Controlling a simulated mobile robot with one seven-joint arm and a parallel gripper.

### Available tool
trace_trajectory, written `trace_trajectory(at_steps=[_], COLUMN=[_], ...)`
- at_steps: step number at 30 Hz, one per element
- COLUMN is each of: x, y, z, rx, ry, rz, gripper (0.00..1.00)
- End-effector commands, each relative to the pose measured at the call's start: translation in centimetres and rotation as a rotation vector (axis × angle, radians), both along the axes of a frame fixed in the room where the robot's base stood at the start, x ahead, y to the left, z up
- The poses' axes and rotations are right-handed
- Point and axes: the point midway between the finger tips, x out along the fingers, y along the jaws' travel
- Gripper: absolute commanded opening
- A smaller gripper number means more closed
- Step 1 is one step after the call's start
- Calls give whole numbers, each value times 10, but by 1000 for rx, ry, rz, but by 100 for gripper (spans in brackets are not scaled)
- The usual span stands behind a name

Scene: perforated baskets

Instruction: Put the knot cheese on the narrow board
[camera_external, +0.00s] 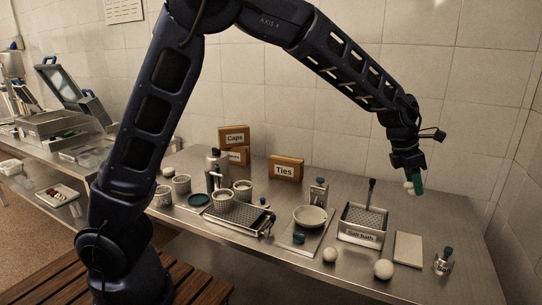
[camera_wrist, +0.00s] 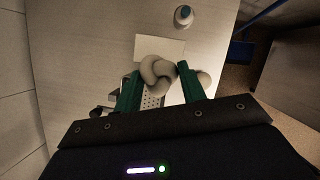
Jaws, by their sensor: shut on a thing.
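A pale knot cheese (camera_wrist: 157,73) sits between the green fingers of my gripper (camera_wrist: 158,88) in the wrist view. In the external view my gripper (camera_external: 414,185) is shut on it high above the right part of the table, and the cheese (camera_external: 408,186) is partly hidden by a finger. The narrow board (camera_external: 408,248), a pale flat rectangle, lies bare on the table below and right of the salt bath. It also shows beyond the cheese in the wrist view (camera_wrist: 172,46), partly covered by it.
The salt bath tray (camera_external: 362,236) stands left of the board. A small blue-capped bottle (camera_external: 443,265) stands right of the board. A bowl (camera_external: 310,217) and a Ties box (camera_external: 285,169) are farther left.

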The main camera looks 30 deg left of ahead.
Motion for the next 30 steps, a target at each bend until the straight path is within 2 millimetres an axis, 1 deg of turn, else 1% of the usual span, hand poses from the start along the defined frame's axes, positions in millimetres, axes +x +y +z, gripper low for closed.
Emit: trace_trajectory(at_steps=[1, 3, 6, 11, 14, 24, 30], x=[8, 16, 25, 29, 29, 29, 29], y=[-8, -17, -26, -31, -31, -30, -30], z=[-1, -1, 0, -7, -22, -96, -137], rx=[1, 1, 0, 2, 3, 4, 2], ry=[-1, 0, -1, 1, 3, 2, 2], rz=[8, 17, 27, 33, 34, 33, 34], gripper=[18, 18, 18, 18, 18, 18, 18])
